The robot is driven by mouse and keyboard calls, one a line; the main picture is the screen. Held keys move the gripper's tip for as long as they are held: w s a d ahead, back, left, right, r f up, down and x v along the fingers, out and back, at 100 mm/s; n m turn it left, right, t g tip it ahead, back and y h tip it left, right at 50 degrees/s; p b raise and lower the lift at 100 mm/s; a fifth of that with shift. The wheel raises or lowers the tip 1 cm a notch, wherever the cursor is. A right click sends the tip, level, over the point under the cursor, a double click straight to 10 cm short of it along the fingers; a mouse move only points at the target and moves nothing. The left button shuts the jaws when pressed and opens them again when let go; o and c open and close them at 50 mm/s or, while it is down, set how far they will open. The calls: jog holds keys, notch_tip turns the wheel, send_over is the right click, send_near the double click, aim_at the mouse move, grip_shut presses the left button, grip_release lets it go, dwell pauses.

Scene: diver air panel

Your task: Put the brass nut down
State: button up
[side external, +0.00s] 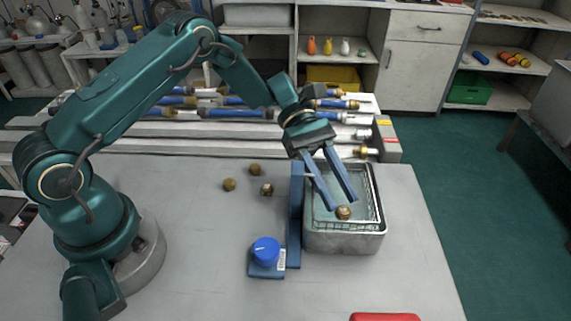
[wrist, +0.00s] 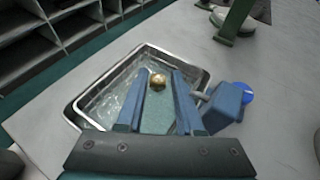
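A round brass nut (side external: 343,212) shows low in the metal bath with the wire basket (side external: 371,246), near its front side in the side view. In the wrist view the brass nut (wrist: 157,80) lies between my two blue fingertips. My gripper (side external: 341,204) reaches down into the bath from above. Its fingers are spread wider than the nut, with a gap visible beside it in the wrist view (wrist: 160,76), so it looks open. I cannot tell exactly how high the nut sits over the basket floor.
Three more brass nuts (side external: 229,184) (side external: 255,169) (side external: 267,189) lie on the bench left of the bath. A blue knob (side external: 265,250) on a blue base and an upright blue post (side external: 296,215) stand beside the bath's left wall. A red object (side external: 385,317) lies at the front edge.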

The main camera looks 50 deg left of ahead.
jog(key=shift+r, duration=0.25)
jog(key=v, duration=1.2)
jog(key=s+d+r+m+t+y, duration=0.1)
jog(key=s+r+m+t+y, duration=0.2)
jog(key=s+r+m+y, duration=0.45)
jog(key=s+a+f+m+t+y, duration=0.1)
jog(key=s+m+t+y, duration=0.1)
jog(key=s, duration=0.3)
jog(key=s+a+f+m+t+y, duration=0.1)
jog(key=s+a+m+t+y, duration=0.1)
jog(key=s+m+t+y, duration=0.1)
jog(key=s+m+t, duration=0.1)
jog(key=s+m, duration=0.1)
jog(key=s, duration=0.1)
jog(key=shift+a, duration=0.3)
